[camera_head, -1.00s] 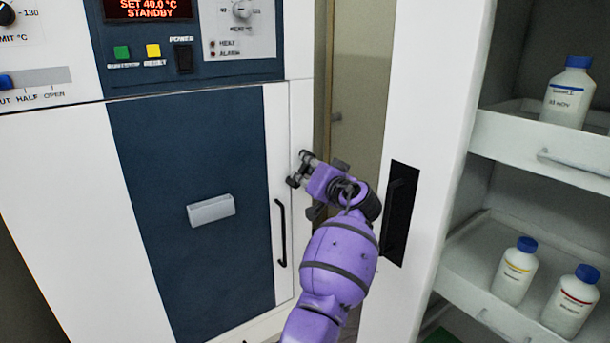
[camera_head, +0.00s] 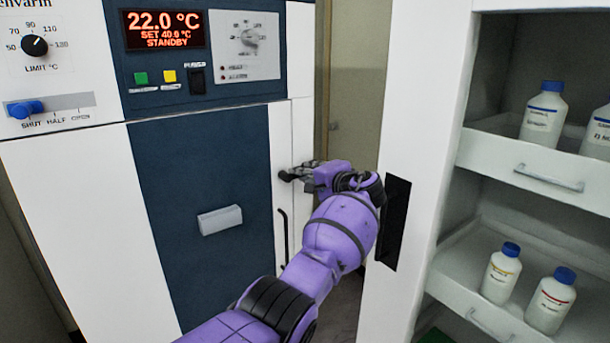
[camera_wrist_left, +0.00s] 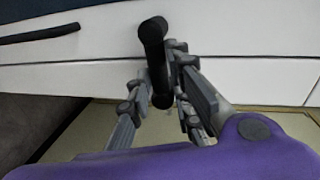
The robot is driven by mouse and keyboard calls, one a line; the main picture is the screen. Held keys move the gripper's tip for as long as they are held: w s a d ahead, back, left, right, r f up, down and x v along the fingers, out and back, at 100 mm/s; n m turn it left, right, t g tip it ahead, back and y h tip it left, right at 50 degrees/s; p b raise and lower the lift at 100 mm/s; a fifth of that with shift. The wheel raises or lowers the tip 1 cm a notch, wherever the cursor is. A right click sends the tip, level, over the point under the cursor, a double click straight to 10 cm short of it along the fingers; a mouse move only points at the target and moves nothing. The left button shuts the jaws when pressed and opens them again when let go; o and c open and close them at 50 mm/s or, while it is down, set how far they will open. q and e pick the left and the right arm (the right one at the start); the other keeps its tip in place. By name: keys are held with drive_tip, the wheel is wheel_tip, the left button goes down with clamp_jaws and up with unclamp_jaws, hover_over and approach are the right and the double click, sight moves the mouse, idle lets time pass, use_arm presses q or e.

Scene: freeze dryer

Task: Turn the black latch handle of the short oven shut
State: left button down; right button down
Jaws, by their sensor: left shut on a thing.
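The short oven (camera_head: 60,190) fills the left of the head view, with a blue door panel and white edge strips. Its black latch handle (camera_wrist_left: 153,45) is a short rounded bar in the left wrist view, lying across the seam between two white panels. My left gripper (camera_head: 298,173) reaches the oven's right edge in the head view. In the left wrist view its fingers (camera_wrist_left: 160,92) are on both sides of the latch handle's lower end and shut on it. In the head view the gripper largely hides the latch. My right gripper is out of view.
A long black bar handle (camera_head: 283,235) is on the oven door below my gripper, with a grey block (camera_head: 220,219) on the blue panel. At right, a white cabinet (camera_head: 428,130) with a black recessed handle (camera_head: 394,222) and bottles (camera_head: 543,112) stands close to my arm.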

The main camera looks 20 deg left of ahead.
use_arm(q)
drive_tip(key=shift+d+f+m, duration=0.15)
drive_tip(key=shift+f+m, duration=0.15)
drive_tip(key=shift+m, duration=0.3)
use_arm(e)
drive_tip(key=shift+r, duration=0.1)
use_arm(q)
drive_tip(key=shift+s+f, duration=0.1)
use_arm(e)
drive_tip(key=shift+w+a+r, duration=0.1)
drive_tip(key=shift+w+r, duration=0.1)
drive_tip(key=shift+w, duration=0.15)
use_arm(q)
drive_tip(key=c, duration=1.6)
unclamp_jaws()
drive_tip(key=shift+c, duration=0.2)
drive_tip(key=shift+r, duration=0.2)
drive_tip(key=shift+r, duration=0.15)
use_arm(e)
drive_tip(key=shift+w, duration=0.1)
use_arm(q)
drive_tip(key=v, duration=1.2)
drive_tip(key=shift+d, duration=0.2)
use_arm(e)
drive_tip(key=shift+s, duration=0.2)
